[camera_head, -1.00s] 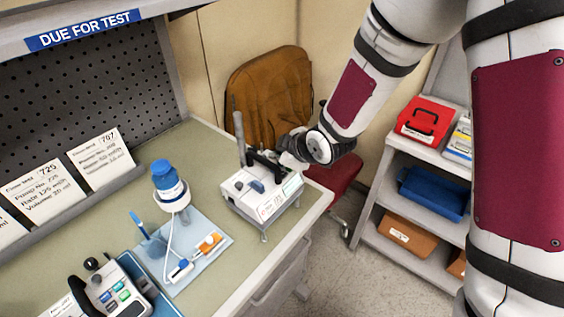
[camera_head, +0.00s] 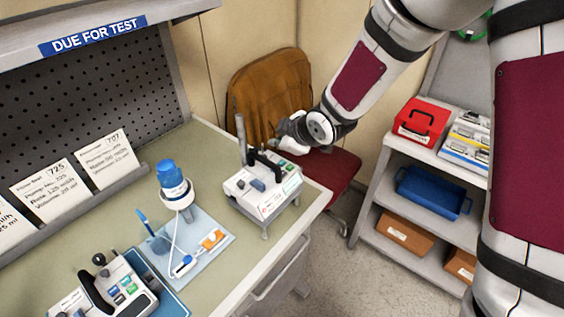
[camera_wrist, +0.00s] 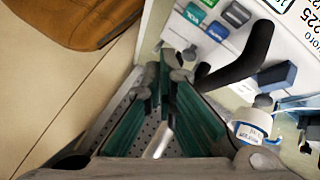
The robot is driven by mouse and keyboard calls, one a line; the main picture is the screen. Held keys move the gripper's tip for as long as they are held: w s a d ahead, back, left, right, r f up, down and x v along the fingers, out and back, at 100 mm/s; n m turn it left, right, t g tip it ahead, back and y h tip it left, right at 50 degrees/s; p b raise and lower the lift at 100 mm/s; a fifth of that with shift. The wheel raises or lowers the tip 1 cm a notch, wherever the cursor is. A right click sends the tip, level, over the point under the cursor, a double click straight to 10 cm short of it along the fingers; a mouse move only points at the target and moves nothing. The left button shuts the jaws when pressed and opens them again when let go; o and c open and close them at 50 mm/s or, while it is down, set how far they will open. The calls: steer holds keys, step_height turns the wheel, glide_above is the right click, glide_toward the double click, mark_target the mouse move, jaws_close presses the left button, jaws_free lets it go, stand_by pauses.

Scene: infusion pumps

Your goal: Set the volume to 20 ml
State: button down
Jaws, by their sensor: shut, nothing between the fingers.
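A white pump (camera_head: 252,197) with a black handle and coloured buttons stands at the bench's right end. My gripper (camera_head: 288,142) is just behind and above it, its fingers mostly hidden in the head view. In the wrist view my gripper (camera_wrist: 173,68) is shut and empty. The black handle (camera_wrist: 245,55) and a blue knob (camera_wrist: 277,75) are to the right. The pump's display is not readable.
A second pump (camera_head: 132,291) is at the lower left. Cards, including one marked 725 (camera_head: 52,190), lean against the pegboard. A brown-backed chair (camera_head: 255,85) and shelves (camera_head: 365,200) are beyond the bench.

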steer(key=shift+r, duration=0.9)
steer(key=s+d+r+m+h, duration=0.2)
steer(key=s+d+r+m, duration=0.2)
steer(key=d+r, duration=0.25)
steer(key=s+d+r+m+h, duration=0.35)
steer(key=d+r, duration=0.25)
steer(key=d, duration=0.2)
steer(key=s+d+r+m+g+b, duration=0.1)
steer(key=s+d+r+m, duration=0.1)
steer(key=s, duration=0.8)
steer(key=s+d+r+m+g+b, duration=0.1)
steer(key=s+d+m, duration=0.3)
steer(key=s, duration=0.7)
steer(key=shift+r+m, duration=0.6)
steer(key=shift+m, duration=0.55)
